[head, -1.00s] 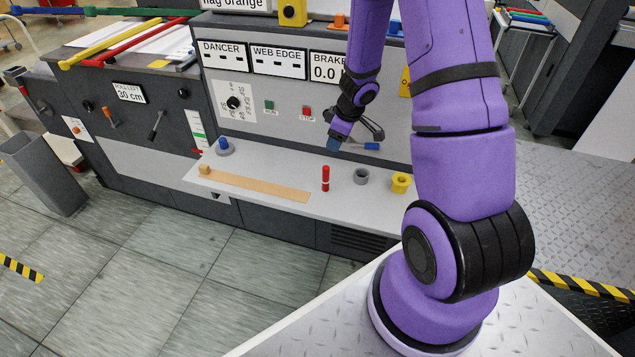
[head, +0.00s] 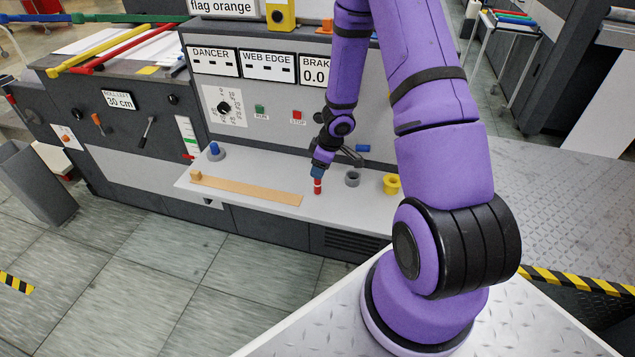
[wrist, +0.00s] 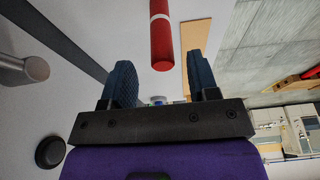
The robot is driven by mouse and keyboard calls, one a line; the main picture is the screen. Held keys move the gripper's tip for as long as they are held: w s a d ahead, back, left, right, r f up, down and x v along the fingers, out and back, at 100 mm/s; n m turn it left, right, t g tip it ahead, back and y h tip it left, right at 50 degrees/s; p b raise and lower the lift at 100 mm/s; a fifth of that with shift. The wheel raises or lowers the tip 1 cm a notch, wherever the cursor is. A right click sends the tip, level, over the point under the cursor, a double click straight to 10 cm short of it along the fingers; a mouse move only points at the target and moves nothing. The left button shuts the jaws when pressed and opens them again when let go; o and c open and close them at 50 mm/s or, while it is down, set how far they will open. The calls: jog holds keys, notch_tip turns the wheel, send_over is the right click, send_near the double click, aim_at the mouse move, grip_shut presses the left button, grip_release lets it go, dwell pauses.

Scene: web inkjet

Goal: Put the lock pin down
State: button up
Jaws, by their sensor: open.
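A red pin with a white band, which I take as the lock pin (head: 318,188), stands upright on the light grey shelf (head: 245,205) of the machine. My gripper (head: 318,175) is right above it, pointing down, with the blue fingertips close to the pin's top. In the wrist view my gripper (wrist: 160,68) is open, one dark blue finger on each side. The red pin (wrist: 161,40) shows between and beyond the fingertips, with its near end by them. I see gaps between pin and fingers there.
A tan strip (head: 250,190) lies left of the pin. A blue-topped grey piece (head: 216,152) stands behind its left end. A grey ring-like cup (head: 352,179) and a yellow one (head: 391,184) stand to the right. The control panel (head: 270,100) rises behind the shelf.

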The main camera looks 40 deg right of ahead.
aim_at(318, 182)
jog(key=x, duration=0.3)
jog(key=shift+s+a, duration=0.15)
jog(key=shift+a, duration=0.05)
jog(key=shift+f, duration=0.55)
grip_shut()
jog(key=shift+r, duration=0.15)
